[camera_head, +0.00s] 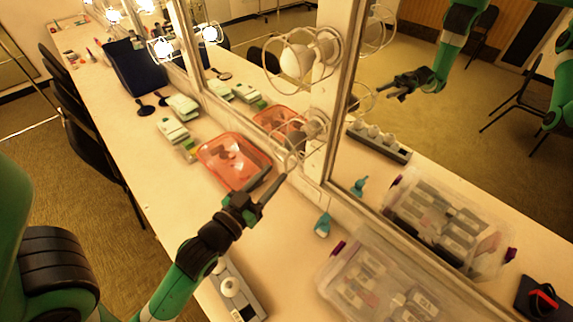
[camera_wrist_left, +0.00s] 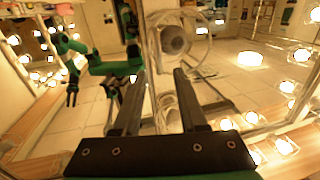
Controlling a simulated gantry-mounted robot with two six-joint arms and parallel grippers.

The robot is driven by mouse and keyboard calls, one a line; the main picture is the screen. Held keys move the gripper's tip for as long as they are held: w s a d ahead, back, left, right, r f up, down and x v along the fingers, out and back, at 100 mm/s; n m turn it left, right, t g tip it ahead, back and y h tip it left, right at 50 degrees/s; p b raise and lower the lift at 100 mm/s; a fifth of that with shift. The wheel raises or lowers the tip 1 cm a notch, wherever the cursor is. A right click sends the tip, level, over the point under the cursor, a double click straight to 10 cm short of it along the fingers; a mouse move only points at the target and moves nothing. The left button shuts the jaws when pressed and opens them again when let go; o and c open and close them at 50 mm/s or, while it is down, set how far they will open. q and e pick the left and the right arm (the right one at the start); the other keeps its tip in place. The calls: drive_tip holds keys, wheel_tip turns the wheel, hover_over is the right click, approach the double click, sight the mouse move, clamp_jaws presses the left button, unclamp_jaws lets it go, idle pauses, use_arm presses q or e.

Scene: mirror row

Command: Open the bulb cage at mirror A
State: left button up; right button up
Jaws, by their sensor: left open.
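Two unlit bulbs in wire cages sit on the white post between the mirrors in the head view: an upper bulb cage (camera_head: 290,62) and a lower bulb cage (camera_head: 300,140). I cannot tell which the task means, or whether their latches are shut. My left gripper (camera_head: 272,183) is open and empty, just below the lower cage. In the left wrist view its two fingers (camera_wrist_left: 158,76) stand apart, and a caged bulb (camera_wrist_left: 174,40) shows beyond their tips. The mirror (camera_head: 440,130) reflects my green arms. My right gripper is seen at most as a reflection.
An orange tray (camera_head: 212,151), a teal bottle (camera_head: 322,226) and a clear box with purple latches (camera_head: 333,290) stand on the counter near my left gripper. White-green boxes (camera_head: 174,131) stand further back.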

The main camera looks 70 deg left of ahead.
sight(287, 160)
use_arm(q)
drive_tip(key=p+x, duration=0.1)
drive_tip(key=x, duration=0.5)
drive_tip(key=shift+w+a, duration=0.1)
drive_tip(key=shift+w, duration=0.1)
drive_tip(key=shift+c, duration=0.2)
clamp_jaws()
idle(0.9)
